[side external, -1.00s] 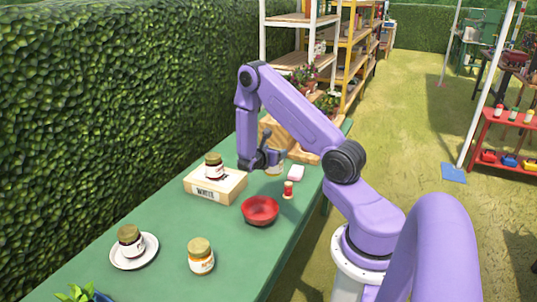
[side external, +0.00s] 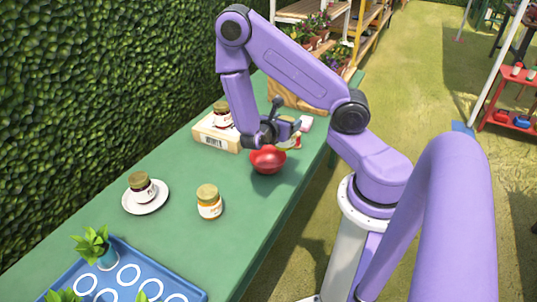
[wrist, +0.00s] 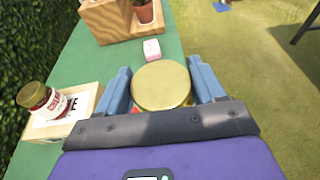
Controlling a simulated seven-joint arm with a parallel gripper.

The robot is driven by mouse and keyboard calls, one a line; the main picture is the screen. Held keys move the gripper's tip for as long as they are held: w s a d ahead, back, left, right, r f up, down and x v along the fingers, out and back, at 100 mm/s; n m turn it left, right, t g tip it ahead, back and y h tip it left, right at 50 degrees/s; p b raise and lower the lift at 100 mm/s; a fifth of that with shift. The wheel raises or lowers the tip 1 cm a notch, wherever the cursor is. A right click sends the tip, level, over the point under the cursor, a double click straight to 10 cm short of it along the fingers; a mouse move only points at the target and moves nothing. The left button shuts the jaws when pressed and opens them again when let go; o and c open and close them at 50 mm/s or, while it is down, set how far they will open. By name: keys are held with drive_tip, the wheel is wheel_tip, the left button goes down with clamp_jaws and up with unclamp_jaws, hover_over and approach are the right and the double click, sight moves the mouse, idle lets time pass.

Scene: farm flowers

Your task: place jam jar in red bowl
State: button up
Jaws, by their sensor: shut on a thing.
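My gripper (wrist: 163,92) is shut on a jam jar with a gold lid (wrist: 162,85), its two blue fingers on either side of the lid. In the side view the held jar (side external: 288,131) is partly hidden by my gripper. The red bowl (side external: 268,162) stands on the green table just below my gripper, its far rim hidden. The jar appears above the bowl's far side; whether it touches the bowl I cannot tell. Only slivers of red show under the jar in the wrist view.
A dark jar (side external: 222,114) stands on a box (side external: 217,137) to the left. Another dark jar (side external: 141,186) sits on a white saucer (side external: 146,207). An orange jar (side external: 209,203) stands nearer. A pink block (side external: 305,123) lies behind the bowl. A blue tray (side external: 128,283) is in front.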

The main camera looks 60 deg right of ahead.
drive_tip(key=s+a+r, duration=0.1)
drive_tip(key=s+a, duration=0.5)
drive_tip(key=w+d+f, duration=0.1)
drive_tip(key=w, duration=0.1)
drive_tip(key=w+d+f, duration=0.1)
drive_tip(key=w, duration=0.2)
drive_tip(key=w+d+f, duration=0.1)
drive_tip(key=w+d, duration=0.1)
drive_tip(key=shift+w+f, duration=0.25)
drive_tip(key=shift+f, duration=0.1)
drive_tip(key=shift+w+d+f, duration=0.45)
drive_tip(key=shift+w+f, duration=0.35)
drive_tip(key=shift+f, duration=0.7)
drive_tip(key=shift+w+d+f, duration=0.4)
drive_tip(key=shift+w+f, duration=0.4)
drive_tip(key=shift+f, duration=0.75)
drive_tip(key=shift+w+d+f, duration=0.45)
drive_tip(key=shift+w+f, duration=0.35)
drive_tip(key=shift+f, duration=0.7)
drive_tip(key=shift+f, duration=0.15)
drive_tip(key=o, duration=1.4)
drive_tip(key=shift+o, duration=0.2)
